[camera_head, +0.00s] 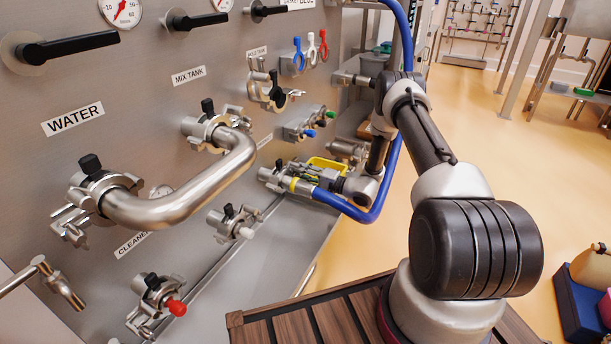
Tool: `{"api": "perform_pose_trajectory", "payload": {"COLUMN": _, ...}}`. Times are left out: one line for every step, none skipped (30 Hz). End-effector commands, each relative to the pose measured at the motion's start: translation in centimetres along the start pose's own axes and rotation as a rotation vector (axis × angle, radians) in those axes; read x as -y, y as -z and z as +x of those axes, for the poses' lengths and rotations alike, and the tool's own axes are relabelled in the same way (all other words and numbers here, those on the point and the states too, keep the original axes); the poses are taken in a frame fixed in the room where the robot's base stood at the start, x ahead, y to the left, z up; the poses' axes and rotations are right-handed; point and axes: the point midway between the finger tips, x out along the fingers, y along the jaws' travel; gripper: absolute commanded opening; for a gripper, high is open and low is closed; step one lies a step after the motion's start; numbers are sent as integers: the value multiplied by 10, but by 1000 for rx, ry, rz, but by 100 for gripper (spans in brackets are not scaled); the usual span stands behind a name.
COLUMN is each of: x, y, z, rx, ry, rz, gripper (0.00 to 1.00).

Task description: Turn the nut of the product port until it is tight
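The port low on the steel panel has a metal coupling with a nut (271,177), and a blue hose (345,206) with a yellow band (293,184) leads away from it. I take it for the product port, but no label for it is readable. My gripper (302,171) points left from the end of my arm, just behind and above the hose end. Its fingers are small and partly merge with the fittings. I cannot tell whether they touch the nut or how far apart they are.
A bent steel pipe (190,190) joins the water and mix tank ports. Below are a white-tipped valve (234,224) and a red-tipped valve (161,304). The hose loops close under my wrist. Floor (470,120) at right is open.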

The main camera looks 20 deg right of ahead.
Motion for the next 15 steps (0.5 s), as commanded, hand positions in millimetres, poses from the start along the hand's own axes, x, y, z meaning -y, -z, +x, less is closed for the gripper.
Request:
{"api": "perform_pose_trajectory", "payload": {"x": 0, "y": 0, "z": 0, "rx": 0, "ry": 0, "rz": 0, "gripper": 30}}
{"api": "perform_pose_trajectory", "payload": {"x": 0, "y": 0, "z": 0, "rx": 0, "ry": 0, "rz": 0, "gripper": 30}}
{"api": "perform_pose_trajectory", "payload": {"x": 0, "y": 0, "z": 0, "rx": 0, "ry": 0, "rz": 0, "gripper": 30}}
{"api": "perform_pose_trajectory", "payload": {"x": 0, "y": 0, "z": 0, "rx": 0, "ry": 0, "rz": 0, "gripper": 25}}
{"api": "perform_pose_trajectory", "payload": {"x": 0, "y": 0, "z": 0, "rx": 0, "ry": 0, "rz": 0, "gripper": 19}}
{"api": "perform_pose_trajectory", "payload": {"x": 0, "y": 0, "z": 0, "rx": 0, "ry": 0, "rz": 0, "gripper": 12}}
{"api": "perform_pose_trajectory", "payload": {"x": 0, "y": 0, "z": 0, "rx": 0, "ry": 0, "rz": 0, "gripper": 7}}
{"api": "perform_pose_trajectory", "payload": {"x": 0, "y": 0, "z": 0, "rx": 0, "ry": 0, "rz": 0, "gripper": 1}}
{"api": "perform_pose_trajectory", "payload": {"x": 0, "y": 0, "z": 0, "rx": 0, "ry": 0, "rz": 0, "gripper": 0}}
{"api": "perform_pose_trajectory", "payload": {"x": 0, "y": 0, "z": 0, "rx": 0, "ry": 0, "rz": 0, "gripper": 0}}
{"api": "perform_pose_trajectory", "payload": {"x": 0, "y": 0, "z": 0, "rx": 0, "ry": 0, "rz": 0, "gripper": 0}}
{"api": "perform_pose_trajectory", "payload": {"x": 0, "y": 0, "z": 0, "rx": 0, "ry": 0, "rz": 2, "gripper": 0}}
{"api": "perform_pose_trajectory", "payload": {"x": 0, "y": 0, "z": 0, "rx": 0, "ry": 0, "rz": 10, "gripper": 0}}
{"api": "perform_pose_trajectory", "payload": {"x": 0, "y": 0, "z": 0, "rx": 0, "ry": 0, "rz": 25, "gripper": 0}}
{"api": "perform_pose_trajectory", "payload": {"x": 0, "y": 0, "z": 0, "rx": 0, "ry": -1, "rz": 62, "gripper": 0}}
